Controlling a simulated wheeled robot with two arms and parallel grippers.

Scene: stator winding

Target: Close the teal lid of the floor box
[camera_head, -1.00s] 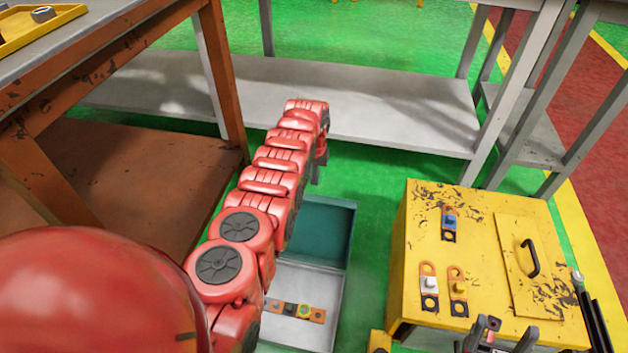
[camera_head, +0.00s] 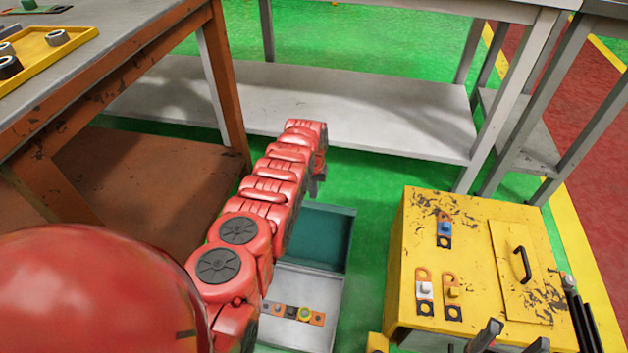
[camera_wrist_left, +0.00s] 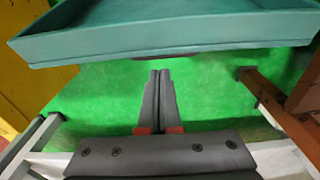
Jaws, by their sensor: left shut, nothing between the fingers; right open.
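The floor box (camera_head: 277,336) stands open on the green floor, with its teal lid (camera_head: 325,238) raised at the far side. In the left wrist view the lid (camera_wrist_left: 165,33) spans the top as a shallow tray with a rim. My left gripper (camera_wrist_left: 159,73) is shut and empty, its tips just short of the lid's near edge in the picture; I cannot tell whether they touch. In the head view my red left arm hides part of the box, and the gripper (camera_head: 317,187) shows beyond the lid. My right gripper (camera_head: 513,340) is open at the bottom edge, partly cut off.
A colored strip of parts (camera_head: 291,311) lies in the box. A yellow cabinet (camera_head: 470,270) with several small parts stands to the right. A rusty orange table (camera_head: 110,75) is at the left, and a grey shelf (camera_head: 400,125) runs behind.

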